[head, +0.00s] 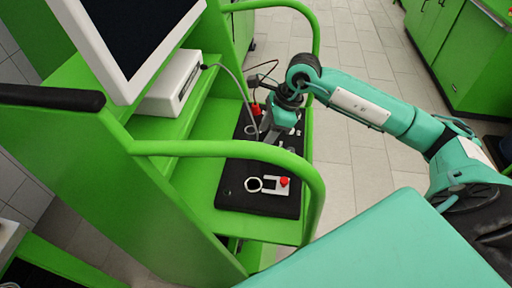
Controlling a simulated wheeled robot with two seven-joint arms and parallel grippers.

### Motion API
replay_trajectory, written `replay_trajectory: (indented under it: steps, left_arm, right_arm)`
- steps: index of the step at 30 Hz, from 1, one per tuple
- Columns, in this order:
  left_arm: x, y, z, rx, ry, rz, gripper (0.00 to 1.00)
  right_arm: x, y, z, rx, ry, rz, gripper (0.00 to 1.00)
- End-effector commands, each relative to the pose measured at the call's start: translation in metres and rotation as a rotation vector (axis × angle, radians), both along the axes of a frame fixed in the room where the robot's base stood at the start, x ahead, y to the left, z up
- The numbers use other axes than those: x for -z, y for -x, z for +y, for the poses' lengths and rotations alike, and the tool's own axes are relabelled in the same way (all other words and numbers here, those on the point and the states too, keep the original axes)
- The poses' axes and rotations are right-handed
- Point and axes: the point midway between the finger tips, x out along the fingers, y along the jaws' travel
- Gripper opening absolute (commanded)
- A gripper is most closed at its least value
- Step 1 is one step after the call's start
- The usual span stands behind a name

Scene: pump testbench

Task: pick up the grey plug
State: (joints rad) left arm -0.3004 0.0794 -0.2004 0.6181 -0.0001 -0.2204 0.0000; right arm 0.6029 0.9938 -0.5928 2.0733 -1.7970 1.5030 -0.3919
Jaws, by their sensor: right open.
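My right gripper (268,134) reaches in from the right and points down over the far part of the black mat (232,192). It is open. A grey cable (235,81) runs from the white box (174,85) down towards the gripper. I cannot make out the grey plug for certain; the gripper and wrist cover part of that area. Small light parts lie close to the gripper, too small to name. My left gripper is not in view.
Green tubular rails (215,149) border the bench at the near and right sides. A monitor (128,40) stands above the white box.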

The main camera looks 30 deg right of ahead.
Motion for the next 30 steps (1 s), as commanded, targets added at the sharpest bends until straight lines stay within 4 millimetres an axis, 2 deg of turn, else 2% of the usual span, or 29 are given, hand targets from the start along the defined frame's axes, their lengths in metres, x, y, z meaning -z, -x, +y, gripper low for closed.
replay_trajectory:
  steps: [3,8,13,20,21,27,30]
  left_arm:
    - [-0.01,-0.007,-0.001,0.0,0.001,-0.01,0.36]
    - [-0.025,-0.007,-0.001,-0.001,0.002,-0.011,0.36]
    - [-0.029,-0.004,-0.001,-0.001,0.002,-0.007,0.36]
    - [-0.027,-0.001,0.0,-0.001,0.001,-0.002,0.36]
    - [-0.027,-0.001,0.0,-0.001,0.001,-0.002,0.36]
    - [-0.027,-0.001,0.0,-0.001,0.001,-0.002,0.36]
    - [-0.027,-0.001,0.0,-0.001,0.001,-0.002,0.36]
  right_arm:
    - [0.006,0.0,0.006,-0.001,-0.002,0.005,0.47]
    - [0.024,-0.001,0.016,0.0,-0.001,0.005,0.47]
    - [0.043,-0.005,0.022,0.001,-0.001,0.003,0.47]
    - [0.047,-0.006,0.023,0.0,0.0,0.001,0.47]
    - [0.047,-0.006,0.023,0.001,0.0,0.001,0.46]
    - [0.047,-0.006,0.023,0.001,0.0,0.001,0.06]
    - [0.046,-0.006,0.023,0.001,0.0,0.001,0.05]
